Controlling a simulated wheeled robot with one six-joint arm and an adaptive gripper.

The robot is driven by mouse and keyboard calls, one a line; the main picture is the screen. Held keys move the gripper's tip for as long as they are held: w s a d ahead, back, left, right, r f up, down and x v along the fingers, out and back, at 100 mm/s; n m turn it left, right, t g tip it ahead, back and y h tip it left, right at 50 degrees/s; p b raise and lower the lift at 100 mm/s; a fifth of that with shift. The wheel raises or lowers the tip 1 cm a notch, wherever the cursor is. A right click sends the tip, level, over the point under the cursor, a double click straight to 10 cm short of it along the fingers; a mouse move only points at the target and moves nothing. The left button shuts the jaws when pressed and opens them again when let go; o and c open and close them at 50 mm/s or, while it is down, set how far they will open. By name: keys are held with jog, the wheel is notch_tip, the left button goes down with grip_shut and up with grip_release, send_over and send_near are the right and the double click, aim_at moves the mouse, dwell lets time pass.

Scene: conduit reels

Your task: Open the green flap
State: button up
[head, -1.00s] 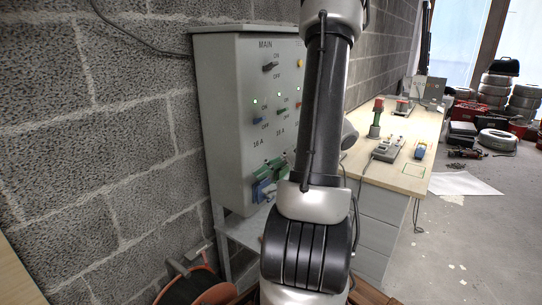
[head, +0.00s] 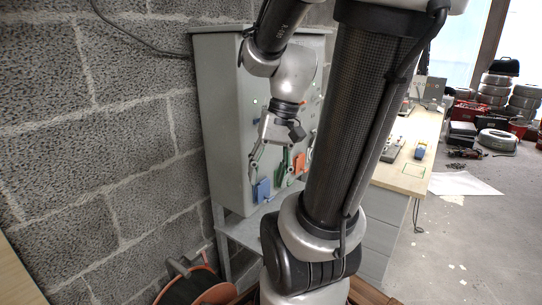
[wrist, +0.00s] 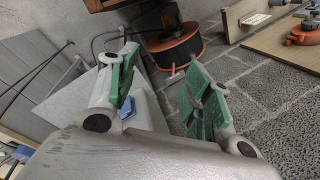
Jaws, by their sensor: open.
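Whether the green flap is raised or down is too small to tell. My gripper (head: 274,150) is open in front of the lower panel, just above the flaps, and looks empty. Contact cannot be told. In the wrist view its two green-faced fingers stand apart (wrist: 162,85). A blue piece (wrist: 126,108) shows behind the left finger; the green flap cannot be picked out there.
An orange and black cable reel (head: 193,285) stands on the floor below the panel; the reel also shows in the wrist view (wrist: 175,46). A wooden-topped workbench (head: 405,170) stands to the right. My arm hides the panel's right side.

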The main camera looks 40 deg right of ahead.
jog(key=shift+s+d+r+n+t+h, duration=0.15)
jog(key=shift+r+n+t+h, duration=0.55)
jog(key=shift+r+n, duration=0.45)
jog(key=shift+s+d+r+n+t+h, duration=0.1)
jog(key=shift+r+n+t+h, duration=0.6)
jog(key=shift+r+n, duration=0.4)
jog(key=shift+f, duration=0.1)
